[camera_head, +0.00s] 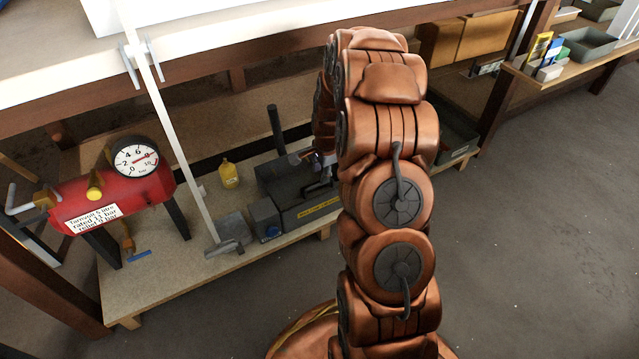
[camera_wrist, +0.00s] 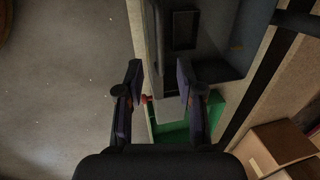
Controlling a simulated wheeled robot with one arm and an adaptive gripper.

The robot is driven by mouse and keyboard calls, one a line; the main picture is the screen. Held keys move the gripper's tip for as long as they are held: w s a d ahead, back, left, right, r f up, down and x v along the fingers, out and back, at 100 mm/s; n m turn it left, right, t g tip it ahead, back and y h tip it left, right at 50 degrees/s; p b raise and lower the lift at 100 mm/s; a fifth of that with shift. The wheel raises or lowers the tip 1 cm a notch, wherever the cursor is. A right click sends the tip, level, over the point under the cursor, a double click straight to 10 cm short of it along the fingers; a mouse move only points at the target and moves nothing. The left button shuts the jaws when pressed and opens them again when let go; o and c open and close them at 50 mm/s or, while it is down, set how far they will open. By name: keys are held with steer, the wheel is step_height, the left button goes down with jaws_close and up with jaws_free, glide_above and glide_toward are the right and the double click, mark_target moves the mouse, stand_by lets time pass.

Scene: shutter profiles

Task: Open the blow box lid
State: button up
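The dark grey box with a yellow label, which looks like the blow box (camera_head: 292,212), stands on the low wooden shelf, partly behind my arm. In the wrist view a grey box (camera_wrist: 232,50) fills the upper middle, with a dark rectangular handle or recess (camera_wrist: 185,30) on its top. I cannot clearly make out the lid's edge or whether it is raised. My gripper (camera_wrist: 158,82) is open, its two fingers apart with nothing visible held between them. In the head view my gripper (camera_head: 311,160) is over the box's far right part; contact cannot be told.
A red tank (camera_head: 115,195) with a gauge stands left on the shelf. A green bin (camera_wrist: 172,132) and a cardboard box (camera_wrist: 275,145) show in the wrist view. Floor at right is clear.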

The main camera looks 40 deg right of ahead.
mark_target(319, 184)
steer(key=f, duration=0.2)
steer(key=w+f+b, duration=0.1)
steer(key=f, duration=0.2)
steer(key=shift+f, duration=0.1)
jaws_close()
stand_by(0.6)
